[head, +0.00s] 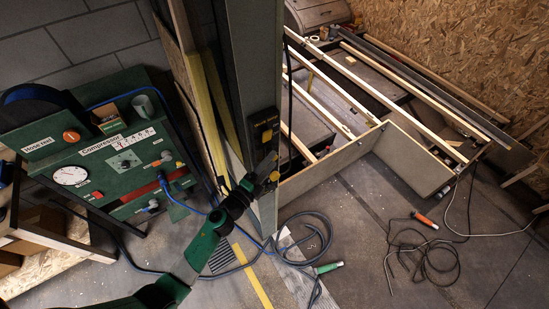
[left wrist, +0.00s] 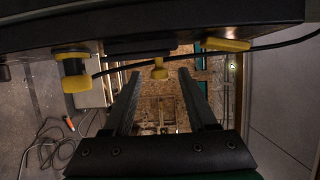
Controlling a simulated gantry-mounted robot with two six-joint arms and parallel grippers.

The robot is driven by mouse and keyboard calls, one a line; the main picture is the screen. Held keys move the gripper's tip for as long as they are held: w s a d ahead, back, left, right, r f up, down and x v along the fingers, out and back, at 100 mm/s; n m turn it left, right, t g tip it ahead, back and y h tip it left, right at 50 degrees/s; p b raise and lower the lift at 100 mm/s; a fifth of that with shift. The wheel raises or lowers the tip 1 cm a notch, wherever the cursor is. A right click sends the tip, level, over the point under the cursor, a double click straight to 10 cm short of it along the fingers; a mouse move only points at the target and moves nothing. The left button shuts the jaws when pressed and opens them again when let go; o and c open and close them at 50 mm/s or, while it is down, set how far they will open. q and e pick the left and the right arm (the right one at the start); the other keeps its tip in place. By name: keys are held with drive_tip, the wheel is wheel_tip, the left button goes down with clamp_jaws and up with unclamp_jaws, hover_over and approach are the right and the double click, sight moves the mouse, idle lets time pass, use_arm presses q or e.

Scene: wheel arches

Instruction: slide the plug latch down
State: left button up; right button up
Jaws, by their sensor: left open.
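A black unit with yellow parts (head: 265,128) is fixed to the grey column in the head view. In the left wrist view its dark body crosses the top. A small yellow knob (left wrist: 160,70) hangs below it, probably the latch. A thicker yellow and black plug (left wrist: 75,70) is to its left, with a black cable. My left gripper (head: 268,167) is at the lower part of the unit. In the left wrist view my left gripper (left wrist: 160,76) is open, with the knob showing between its fingertips; contact cannot be told. My right gripper is in neither view.
The grey column (head: 252,60) stands beside my left gripper. A green compressor panel (head: 115,160) is at the left. A wooden frame (head: 345,150) lies at the back right. Cables and hoses (head: 425,255) lie on the floor, with bare floor around them.

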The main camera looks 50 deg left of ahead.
use_arm(q)
drive_tip(key=shift+w+a, duration=0.15)
drive_tip(key=shift+w, duration=0.55)
drive_tip(key=shift+w+a, duration=0.1)
drive_tip(key=shift+w, duration=0.55)
clamp_jaws()
idle(0.3)
